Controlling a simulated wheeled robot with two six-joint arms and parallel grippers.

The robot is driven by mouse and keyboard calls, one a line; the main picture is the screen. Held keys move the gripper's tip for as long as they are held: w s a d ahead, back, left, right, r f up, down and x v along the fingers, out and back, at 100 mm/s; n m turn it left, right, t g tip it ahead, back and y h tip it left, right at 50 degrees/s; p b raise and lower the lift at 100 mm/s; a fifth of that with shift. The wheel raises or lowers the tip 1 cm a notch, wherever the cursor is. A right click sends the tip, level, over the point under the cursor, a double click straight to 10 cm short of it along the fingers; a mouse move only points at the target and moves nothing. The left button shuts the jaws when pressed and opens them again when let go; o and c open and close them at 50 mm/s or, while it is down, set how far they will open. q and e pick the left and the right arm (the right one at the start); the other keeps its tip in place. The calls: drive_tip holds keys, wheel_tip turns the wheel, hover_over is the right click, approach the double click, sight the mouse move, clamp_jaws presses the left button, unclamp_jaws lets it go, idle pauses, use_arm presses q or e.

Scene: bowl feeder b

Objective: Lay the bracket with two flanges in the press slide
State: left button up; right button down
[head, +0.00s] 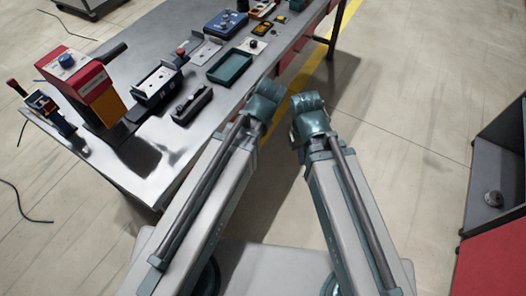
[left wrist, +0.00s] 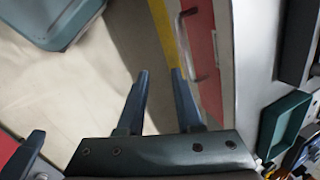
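On the bench in the head view, a red and orange press (head: 85,85) stands at the left. Beside it is a dark fixture with a pale, holed metal top (head: 157,82). A grey bent sheet-metal part (head: 206,51) lies farther back; I cannot tell whether it is the two-flange bracket. The press slide is not clearly distinguishable. My left gripper shows in the left wrist view (left wrist: 160,73), its two fingers apart and nothing between them, over the floor beside the bench. My right gripper (head: 309,112) is right of the bench; its fingers are not clearly visible.
A green tray (head: 232,68) and a dark slotted block (head: 192,106) sit near the bench's front edge. A blue box (head: 225,23) stands farther back. A red-fronted cabinet (head: 500,235) is at the far right. Open floor lies right of the bench.

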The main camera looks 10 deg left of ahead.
use_arm(q)
drive_tip(key=s+d+n+g+h, duration=0.1)
drive_tip(key=s+d+n+h, duration=0.1)
drive_tip(key=s+d, duration=0.3)
drive_tip(key=shift+s+f+n, duration=0.25)
drive_tip(key=shift+f+n, duration=0.15)
drive_tip(key=shift+n, duration=0.2)
drive_tip(key=shift+r, duration=0.1)
wheel_tip(320, 180, up, 6)
drive_tip(key=p, duration=0.5)
drive_tip(key=shift+f+p, duration=0.2)
drive_tip(key=shift+p, duration=0.2)
